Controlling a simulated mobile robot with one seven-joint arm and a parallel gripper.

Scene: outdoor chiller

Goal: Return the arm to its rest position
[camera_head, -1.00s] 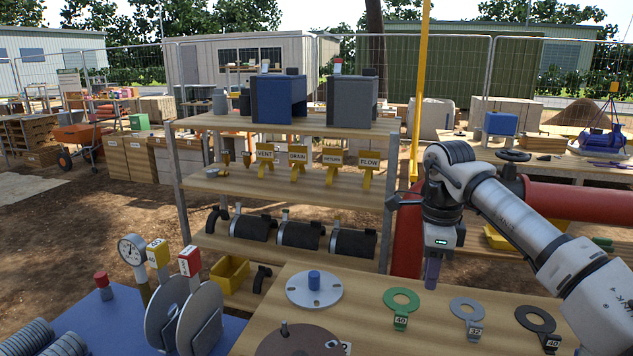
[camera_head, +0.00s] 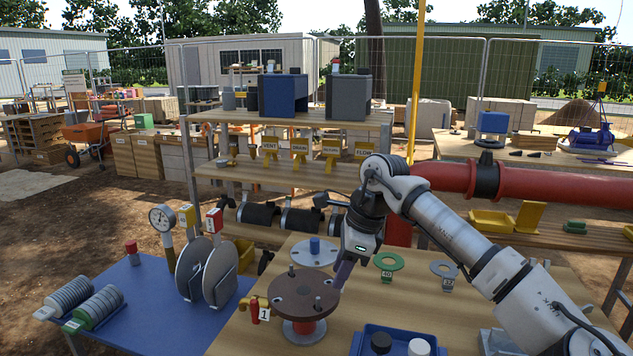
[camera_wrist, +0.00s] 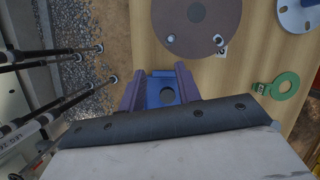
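My arm reaches in from the lower right in the head view, bent down over the wooden worktable (camera_head: 560,272). My gripper (camera_head: 341,275) hangs tilted, just right of the brown round flange (camera_head: 300,285), and seems empty. In the wrist view its two purple fingers (camera_wrist: 160,92) stand apart. A blue patch with a dark round spot shows between them; I cannot tell whether it is the tray or part of the gripper. The brown flange (camera_wrist: 197,22) lies beyond the fingertips. No rest position is marked in view.
On the table are a grey disc with a blue hub (camera_head: 314,251), a green ring (camera_head: 391,261), a grey ring (camera_head: 444,269) and a blue tray (camera_head: 362,338) with black and white round items. A blue side table (camera_head: 150,300) stands left, shelving (camera_head: 215,172) behind, a red pipe (camera_head: 560,184) right.

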